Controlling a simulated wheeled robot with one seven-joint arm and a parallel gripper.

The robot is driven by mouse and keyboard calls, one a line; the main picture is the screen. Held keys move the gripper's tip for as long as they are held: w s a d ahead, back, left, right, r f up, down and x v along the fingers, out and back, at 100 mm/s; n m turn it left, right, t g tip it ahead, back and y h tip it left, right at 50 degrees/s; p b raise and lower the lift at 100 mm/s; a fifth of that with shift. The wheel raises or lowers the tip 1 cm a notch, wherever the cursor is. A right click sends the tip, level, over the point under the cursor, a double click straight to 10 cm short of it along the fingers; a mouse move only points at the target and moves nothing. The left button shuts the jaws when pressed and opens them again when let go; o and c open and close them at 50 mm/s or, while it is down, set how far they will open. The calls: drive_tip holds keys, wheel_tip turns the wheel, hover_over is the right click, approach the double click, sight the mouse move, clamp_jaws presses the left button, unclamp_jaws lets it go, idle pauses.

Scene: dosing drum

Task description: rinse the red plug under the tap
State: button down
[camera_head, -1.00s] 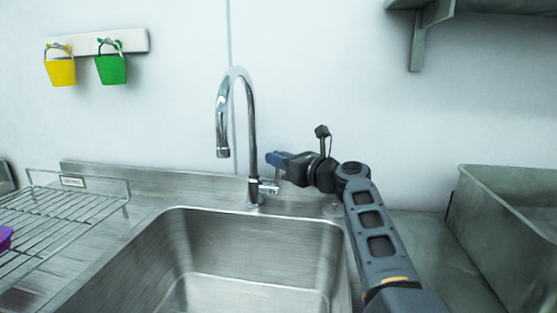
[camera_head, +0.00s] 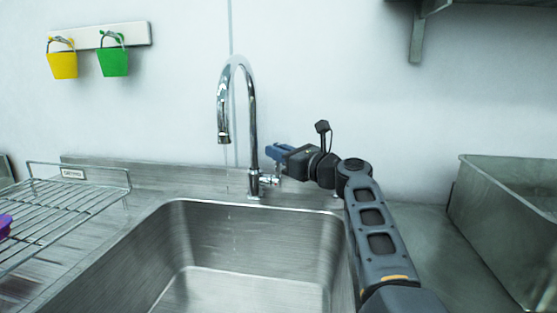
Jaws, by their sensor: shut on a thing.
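The chrome tap (camera_head: 253,140) stands behind the sink, its curved spout ending over the basin. Its small side handle (camera_head: 270,180) is at the base on the right. My gripper (camera_head: 276,153) reaches in from the right, next to the tap column and just above the handle's body. It appears shut on the handle's upper part, though the contact is small and partly hidden. Faint streaks show below the spout; I cannot tell whether water runs. No red plug shows in this view.
The steel sink (camera_head: 190,225) is empty where seen. A wire rack (camera_head: 70,205) with a purple thing (camera_head: 5,226) is at the left. A metal bin (camera_head: 500,225) is at the right. Yellow (camera_head: 62,65) and green (camera_head: 113,62) buckets hang on the wall.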

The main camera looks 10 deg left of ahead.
idle(0.3)
drive_tip(key=c, duration=1.3)
unclamp_jaws()
drive_tip(key=shift+s+d, duration=0.1)
drive_tip(key=shift+p+v, duration=3.8)
drive_tip(key=shift+f, duration=0.1)
